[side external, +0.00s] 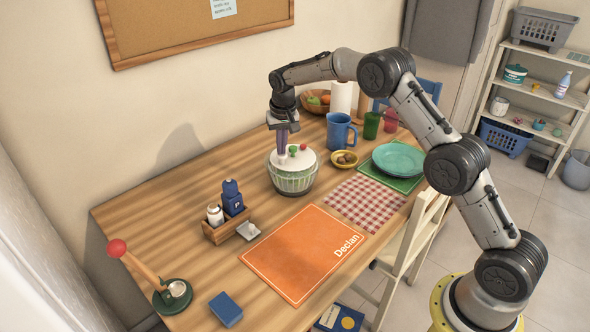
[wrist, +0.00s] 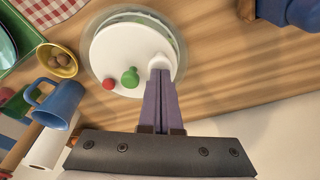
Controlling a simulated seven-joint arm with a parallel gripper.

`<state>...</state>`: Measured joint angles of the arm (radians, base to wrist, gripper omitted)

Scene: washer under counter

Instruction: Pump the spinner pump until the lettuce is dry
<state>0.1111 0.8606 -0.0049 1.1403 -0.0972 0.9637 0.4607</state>
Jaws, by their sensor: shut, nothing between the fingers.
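The salad spinner (side external: 293,180) stands on the wooden table, a clear ribbed bowl with green showing inside and a white lid (side external: 303,164). In the wrist view the lid (wrist: 120,50) carries a red knob (wrist: 109,84), a green knob (wrist: 130,77) and a white raised pump knob (wrist: 161,61) near its edge. My gripper (side external: 281,153) points down over the lid, its purple fingers shut together and empty. In the wrist view the fingertips (wrist: 160,72) are at the white pump knob and partly cover it. I cannot tell whether they touch it or how far it is pressed.
A blue pitcher (side external: 340,132), a yellow bowl (side external: 344,160) and a teal plate (side external: 398,160) stand right of the spinner. A wooden caddy (side external: 228,226) with bottles is left. An orange placemat (side external: 303,254) lies in front, and a red-knobbed lever (side external: 145,268) stands front left.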

